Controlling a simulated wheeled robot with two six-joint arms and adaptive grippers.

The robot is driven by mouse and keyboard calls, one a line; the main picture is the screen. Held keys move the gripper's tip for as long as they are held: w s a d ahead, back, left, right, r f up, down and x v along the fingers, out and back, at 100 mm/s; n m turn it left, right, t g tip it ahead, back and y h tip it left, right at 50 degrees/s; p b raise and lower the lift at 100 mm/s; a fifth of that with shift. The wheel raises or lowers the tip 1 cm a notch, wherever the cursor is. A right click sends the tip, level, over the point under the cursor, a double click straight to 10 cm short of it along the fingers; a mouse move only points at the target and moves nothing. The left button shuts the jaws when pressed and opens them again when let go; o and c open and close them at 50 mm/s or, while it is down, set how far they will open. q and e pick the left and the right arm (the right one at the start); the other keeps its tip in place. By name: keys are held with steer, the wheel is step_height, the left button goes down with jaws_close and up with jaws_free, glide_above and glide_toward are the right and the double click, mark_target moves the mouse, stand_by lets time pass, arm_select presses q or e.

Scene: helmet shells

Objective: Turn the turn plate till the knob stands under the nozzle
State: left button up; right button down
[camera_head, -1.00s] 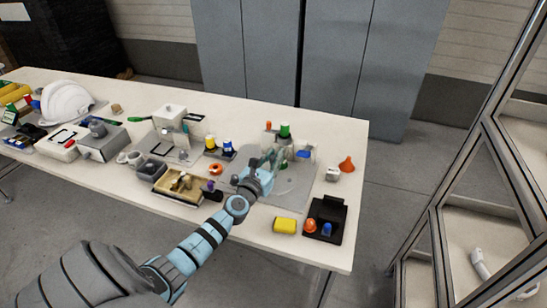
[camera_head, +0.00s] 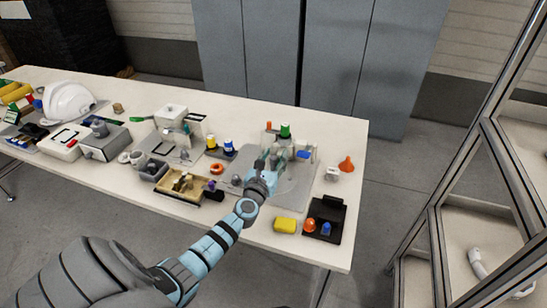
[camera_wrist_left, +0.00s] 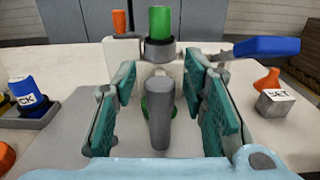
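My left gripper (camera_head: 272,162) is over the grey base plate (camera_head: 298,196) at the right part of the table. In the left wrist view its two teal-padded fingers (camera_wrist_left: 158,82) are open. A grey upright knob (camera_wrist_left: 159,118) stands between the pads, with a visible gap on each side. A green patch shows behind the knob. The turn plate's outline is mostly hidden by my gripper. My right gripper is out of view.
A blue part (camera_wrist_left: 266,47) juts out at the right of the stand. A parts tray (camera_head: 160,188) lies to the left.

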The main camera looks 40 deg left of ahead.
arm_select(q)
steer(key=v, duration=1.2)
